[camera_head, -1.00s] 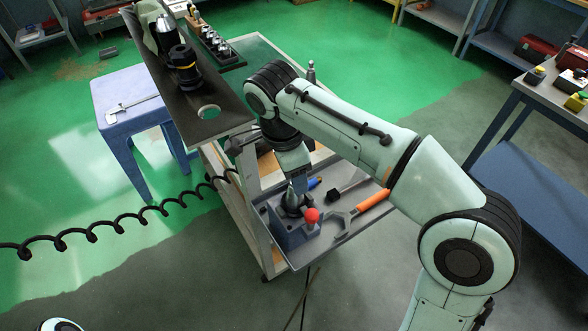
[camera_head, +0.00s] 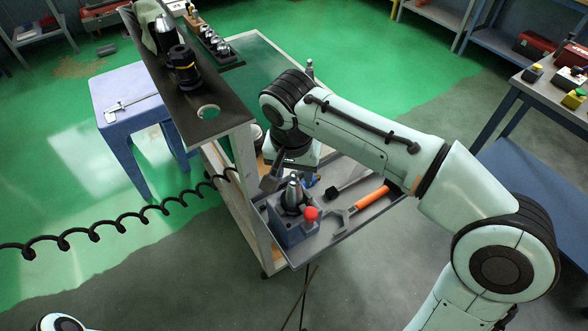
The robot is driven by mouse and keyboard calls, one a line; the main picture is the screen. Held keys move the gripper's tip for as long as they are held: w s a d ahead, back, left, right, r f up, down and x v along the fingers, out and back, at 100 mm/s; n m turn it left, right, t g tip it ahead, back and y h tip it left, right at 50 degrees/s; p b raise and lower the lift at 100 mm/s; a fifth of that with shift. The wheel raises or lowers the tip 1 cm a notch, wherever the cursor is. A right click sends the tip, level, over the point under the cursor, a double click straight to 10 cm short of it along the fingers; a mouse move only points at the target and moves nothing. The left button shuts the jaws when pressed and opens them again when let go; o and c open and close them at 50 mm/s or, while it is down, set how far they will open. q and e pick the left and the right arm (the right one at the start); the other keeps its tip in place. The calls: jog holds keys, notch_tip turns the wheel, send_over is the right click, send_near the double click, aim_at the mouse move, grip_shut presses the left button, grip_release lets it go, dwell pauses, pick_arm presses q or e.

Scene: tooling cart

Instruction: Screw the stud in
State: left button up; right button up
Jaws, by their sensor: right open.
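A grey metal taper (camera_head: 293,191) stands upright in a grey-blue fixture block (camera_head: 290,231) with a red ball knob (camera_head: 310,213), on the cart's lower tray (camera_head: 330,236). The narrow tip of the taper points up; the stud cannot be made out separately at this size. My right gripper (camera_head: 291,181) is open just above and behind the tip, its dark fingers spread to either side. I cannot tell whether a finger touches the taper. Of my left arm only a small rounded part shows at the bottom left edge; its gripper is out of view.
An orange-handled wrench (camera_head: 370,197) and a small black-headed tool (camera_head: 333,193) lie right of the block. The cart's upper shelf (camera_head: 222,122), with a round hole and a black tool holder (camera_head: 184,68), rises at left. A blue stool (camera_head: 130,90) and a coiled black hose (camera_head: 120,227) are further left.

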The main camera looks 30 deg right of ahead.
grip_shut()
jog(key=m, duration=0.3)
jog(key=shift+p, duration=0.35)
pick_arm(q)
jog(key=shift+w+r, duration=0.25)
jog(key=shift+r, duration=0.35)
pick_arm(e)
jog(key=m, duration=0.3)
jog(key=shift+g+h, duration=0.3)
jog(key=shift+g, duration=0.1)
jog(key=m+p, duration=0.1)
jog(key=m, duration=0.4)
jog(key=shift+w+g, duration=0.2)
jog(key=shift+g, duration=0.2)
pick_arm(q)
jog(key=shift+w+r, duration=0.3)
jog(key=shift+r, duration=0.3)
pick_arm(e)
jog(key=shift+m, duration=0.6)
